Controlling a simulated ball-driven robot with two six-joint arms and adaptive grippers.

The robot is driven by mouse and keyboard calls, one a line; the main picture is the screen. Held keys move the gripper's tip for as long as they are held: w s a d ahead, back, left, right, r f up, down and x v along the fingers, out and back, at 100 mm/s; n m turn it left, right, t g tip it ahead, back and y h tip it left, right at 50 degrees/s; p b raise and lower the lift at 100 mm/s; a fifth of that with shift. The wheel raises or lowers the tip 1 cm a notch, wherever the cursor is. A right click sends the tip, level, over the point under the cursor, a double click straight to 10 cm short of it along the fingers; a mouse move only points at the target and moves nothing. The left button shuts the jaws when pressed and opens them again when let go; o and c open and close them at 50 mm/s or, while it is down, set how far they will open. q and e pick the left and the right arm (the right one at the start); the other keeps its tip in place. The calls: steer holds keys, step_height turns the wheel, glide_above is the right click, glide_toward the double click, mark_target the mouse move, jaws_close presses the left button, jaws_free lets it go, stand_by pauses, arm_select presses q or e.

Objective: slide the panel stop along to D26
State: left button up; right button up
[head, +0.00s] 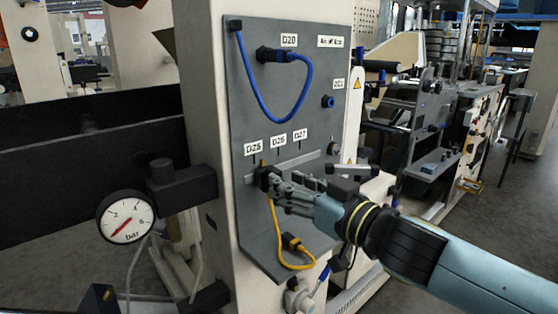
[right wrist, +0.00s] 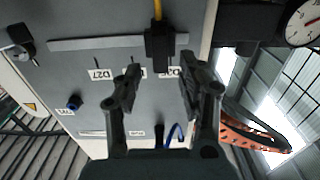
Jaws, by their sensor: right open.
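The panel stop (head: 262,177) is a small black block on a pale horizontal rail (head: 306,160) of the grey panel. It sits near the rail's left end, below the D25 label (head: 253,147). The D26 label (head: 278,142) is just to its right, then D27 (head: 300,135). In the right wrist view the picture is turned over, and the stop (right wrist: 159,47) shows close to the partly hidden D25 label. My right gripper (right wrist: 160,76) is open, its fingers on either side of the stop's line; contact cannot be told. My left gripper is not in view.
A yellow cable (head: 276,222) hangs near the stop to a connector below. A blue cable (head: 259,98) loops above. A pressure gauge (head: 126,217) and black beam stand left of the panel. A blue knob (head: 328,101) is at upper right, and a dark knob (head: 334,149) lies beyond the rail's right end.

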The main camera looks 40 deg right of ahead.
steer(key=shift+w+a, duration=0.15)
steer(key=shift+w, duration=1.5)
jaws_close()
